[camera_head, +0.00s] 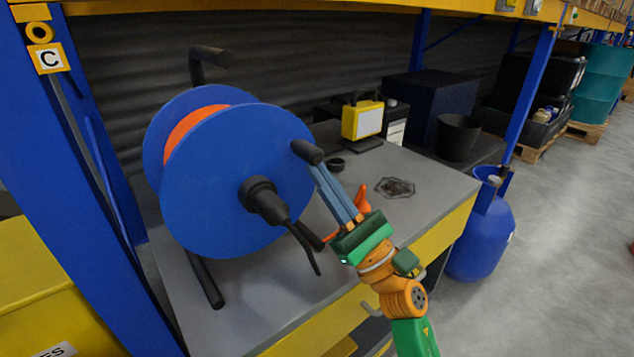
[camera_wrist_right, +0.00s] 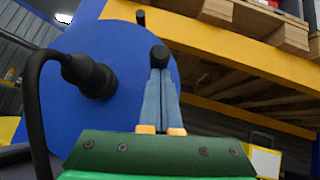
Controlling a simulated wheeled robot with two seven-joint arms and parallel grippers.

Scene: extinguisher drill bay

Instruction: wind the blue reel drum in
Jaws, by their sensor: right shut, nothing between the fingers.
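The blue reel drum (camera_head: 215,190) stands on a grey bench, with orange line (camera_head: 190,124) wound between its two flanges. A black hub (camera_head: 262,198) with a dark cable sticks out of its near face; both also show in the wrist view, the drum (camera_wrist_right: 112,125) and hub (camera_wrist_right: 90,76). A black knob (camera_head: 306,152) stands out near the drum's right rim. My right gripper (camera_head: 314,170) is shut, its blue-grey fingers together and their tips at the knob. In the wrist view the knob (camera_wrist_right: 160,55) appears just beyond the fingertips (camera_wrist_right: 159,72); contact is unclear. My left gripper is out of view.
The grey bench top (camera_head: 420,170) has a yellow front edge. A black bucket (camera_head: 458,137) stands behind. A blue cylinder (camera_head: 480,235) stands right of the bench. A blue post (camera_head: 70,160) rises at left.

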